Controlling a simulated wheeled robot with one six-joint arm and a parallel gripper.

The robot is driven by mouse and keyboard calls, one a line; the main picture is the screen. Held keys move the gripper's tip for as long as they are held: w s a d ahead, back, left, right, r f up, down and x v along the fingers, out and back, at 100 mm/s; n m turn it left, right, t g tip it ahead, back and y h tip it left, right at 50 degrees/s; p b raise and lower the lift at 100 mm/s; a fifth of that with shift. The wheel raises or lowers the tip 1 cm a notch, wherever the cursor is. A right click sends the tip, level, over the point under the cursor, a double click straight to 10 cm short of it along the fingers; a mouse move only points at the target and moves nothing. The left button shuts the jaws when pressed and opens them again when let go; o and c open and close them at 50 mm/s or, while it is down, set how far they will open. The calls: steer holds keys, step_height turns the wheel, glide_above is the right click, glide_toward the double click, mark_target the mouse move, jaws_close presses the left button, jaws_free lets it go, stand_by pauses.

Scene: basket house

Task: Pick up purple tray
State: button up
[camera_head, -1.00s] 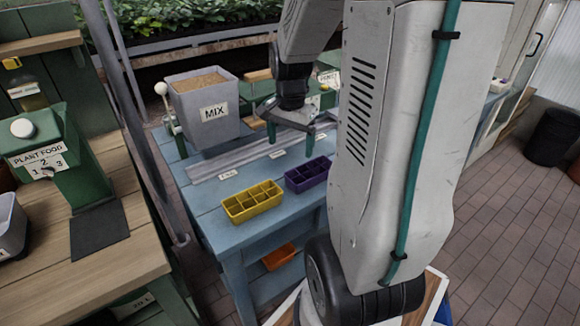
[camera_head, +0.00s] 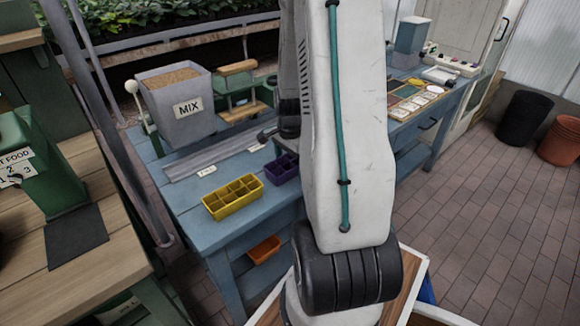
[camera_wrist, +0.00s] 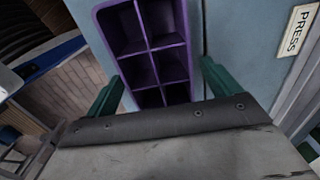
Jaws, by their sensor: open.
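The purple tray (camera_head: 283,168), divided into small cells, sits on the blue bench beside the yellow tray. My arm hides its right part in the head view. In the wrist view the purple tray (camera_wrist: 155,42) lies ahead of and between the two green fingers of my gripper (camera_wrist: 155,84). The fingers are spread apart, one on each side of the tray, with nothing held. My gripper is hidden behind my arm in the head view. I cannot tell its exact height above the tray.
The yellow tray (camera_head: 233,197) stands just left on the blue bench (camera_head: 192,223). A grey MIX bin (camera_head: 182,113) and a metal rail (camera_head: 205,161) lie behind. A PRESS label (camera_wrist: 295,31) shows in the wrist view. An orange tray (camera_head: 264,249) sits on the lower shelf.

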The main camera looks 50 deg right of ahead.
steer(key=shift+f, duration=0.1)
steer(key=c, duration=1.1)
steer(key=shift+o, duration=0.2)
